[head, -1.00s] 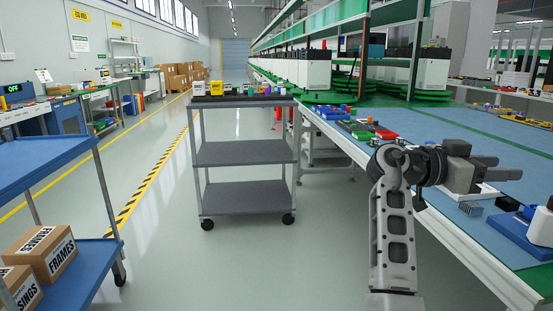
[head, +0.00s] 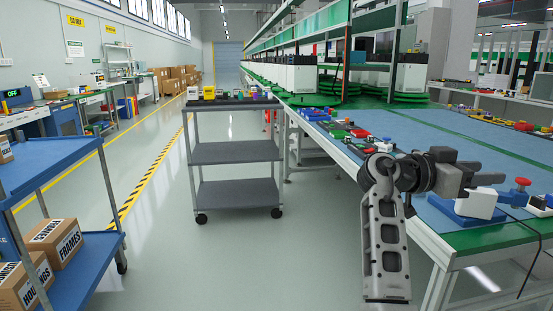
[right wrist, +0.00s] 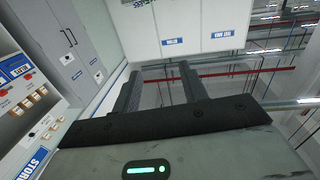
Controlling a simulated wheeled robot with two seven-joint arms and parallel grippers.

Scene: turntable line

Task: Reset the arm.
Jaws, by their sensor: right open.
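My right gripper (head: 488,174) is at the right of the head view, over the near edge of the blue-topped line table (head: 420,128). Its two fingers are apart with nothing between them. In the right wrist view its fingers (right wrist: 160,88) also stand apart and empty, with a white cabinet and the ceiling beyond them. My right forearm rises from the bottom of the head view, in front of the table's edge. My left gripper is in neither view.
A grey cart (head: 235,152) with small coloured items on top stands in the middle. A blue cart (head: 75,260) with cardboard boxes (head: 55,240) is at the left. A white device on a blue base (head: 476,203) sits just beyond my right gripper. The floor between the carts is clear.

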